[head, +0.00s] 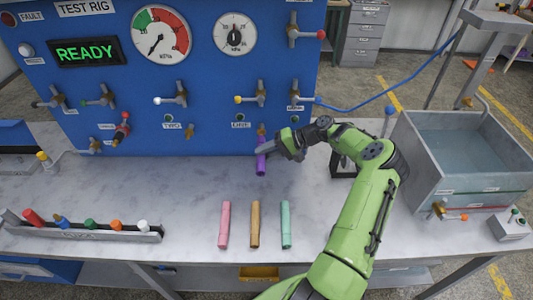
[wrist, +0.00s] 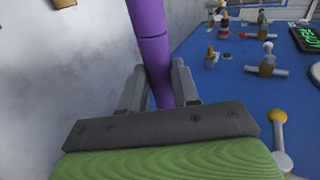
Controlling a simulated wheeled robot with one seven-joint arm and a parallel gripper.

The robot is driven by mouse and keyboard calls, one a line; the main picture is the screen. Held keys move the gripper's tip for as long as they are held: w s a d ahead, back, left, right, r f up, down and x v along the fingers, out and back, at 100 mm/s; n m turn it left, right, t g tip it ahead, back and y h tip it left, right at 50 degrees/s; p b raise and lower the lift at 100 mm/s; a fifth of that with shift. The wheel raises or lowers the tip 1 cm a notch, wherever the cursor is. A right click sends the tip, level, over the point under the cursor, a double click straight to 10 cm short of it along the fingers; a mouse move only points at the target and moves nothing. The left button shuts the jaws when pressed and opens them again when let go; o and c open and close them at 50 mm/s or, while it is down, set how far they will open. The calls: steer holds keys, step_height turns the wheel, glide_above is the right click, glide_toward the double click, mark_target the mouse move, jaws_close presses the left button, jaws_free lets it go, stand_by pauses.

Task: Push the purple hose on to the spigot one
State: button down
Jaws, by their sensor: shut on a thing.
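My gripper (head: 268,150) is shut on the purple hose (head: 261,163), in front of the blue panel's lower edge. In the head view the hose hangs nearly upright, its top close under the brass spigot (head: 261,132) beside the label ONE (head: 241,125). I cannot tell whether the hose's top is around the spigot or just below it. In the wrist view the purple hose (wrist: 153,50) passes between both fingers (wrist: 158,90) and runs out of the top of the picture. Spigot one cannot be made out there.
Pink (head: 224,225), tan (head: 255,224) and teal (head: 286,224) hose pieces lie on the grey bench (head: 190,215). A rack of coloured plugs (head: 90,232) is at left, a water tank (head: 455,190) at right. Valves stick out of the blue panel (head: 215,80) above the hose.

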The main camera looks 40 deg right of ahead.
steer(key=shift+w+d, duration=0.55)
steer(key=shift+w, duration=0.3)
stand_by(1.6)
steer(key=shift+w+d+r, duration=0.15)
steer(key=shift+w+d, duration=0.1)
steer(key=shift+d, duration=0.05)
stand_by(0.8)
steer(key=c, duration=0.8)
jaws_free()
steer(key=shift+w, duration=0.15)
steer(key=shift+o, duration=0.2)
steer(key=v, duration=1.5)
steer(key=shift+s+d+p, duration=0.25)
steer(key=shift+s+p, duration=0.05)
steer(key=shift+s, duration=0.05)
